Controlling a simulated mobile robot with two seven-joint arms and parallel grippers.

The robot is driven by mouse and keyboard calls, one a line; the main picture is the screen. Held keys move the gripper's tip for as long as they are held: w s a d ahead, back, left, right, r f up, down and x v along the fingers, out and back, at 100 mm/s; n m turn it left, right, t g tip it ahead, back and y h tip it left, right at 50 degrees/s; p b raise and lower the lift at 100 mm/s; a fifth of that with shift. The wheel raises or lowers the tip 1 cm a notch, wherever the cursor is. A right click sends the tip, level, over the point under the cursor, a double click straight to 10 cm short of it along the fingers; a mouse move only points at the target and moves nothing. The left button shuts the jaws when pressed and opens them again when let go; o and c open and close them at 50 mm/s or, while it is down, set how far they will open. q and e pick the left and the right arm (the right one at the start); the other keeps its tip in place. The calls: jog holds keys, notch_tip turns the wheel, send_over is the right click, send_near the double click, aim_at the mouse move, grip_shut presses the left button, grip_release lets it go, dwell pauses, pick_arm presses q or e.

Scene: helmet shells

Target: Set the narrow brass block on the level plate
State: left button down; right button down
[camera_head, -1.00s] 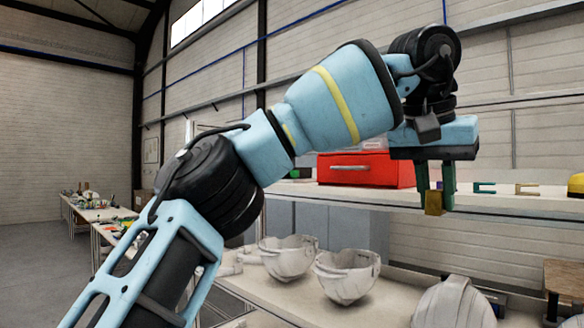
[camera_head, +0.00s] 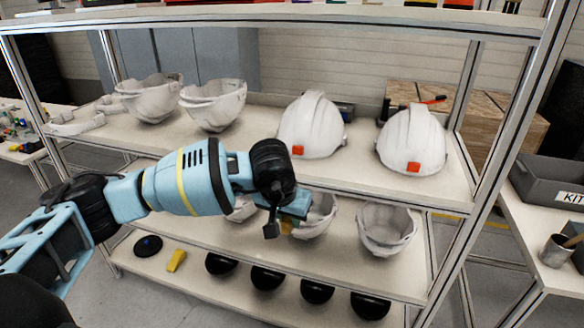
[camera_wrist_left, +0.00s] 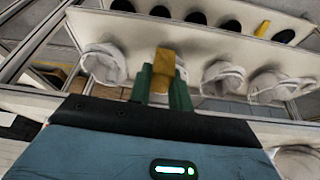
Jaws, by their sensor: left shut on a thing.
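My left gripper (camera_head: 284,224) is in front of the helmet rack, over the lower shelves. In the left wrist view its two green fingers (camera_wrist_left: 160,88) are shut on a brass block (camera_wrist_left: 165,62). The block's far end sticks out beyond the fingertips. In the head view only a small yellowish part of the block (camera_head: 288,228) shows, mostly hidden by the gripper. I cannot make out a plate that is clearly the level plate. A flat black disc (camera_head: 148,246) lies on the lowest shelf at the left. My right gripper is not in view.
Two white helmets (camera_head: 312,126) and open shells (camera_head: 214,104) stand on the shelf above. More shells (camera_head: 386,229) stand behind and right of my gripper. A yellow piece (camera_head: 176,260) and several black domes (camera_head: 267,279) lie on the lowest shelf. A grey KIT bin (camera_head: 549,184) stands right.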

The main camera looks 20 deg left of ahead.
pick_arm(q)
jog(key=s+f, duration=1.6)
jog(key=s, duration=0.1)
jog(key=shift+s+a+f, duration=0.35)
jog(key=shift+f, duration=0.05)
jog(key=shift+w+a, duration=0.1)
jog(key=shift+a, duration=0.05)
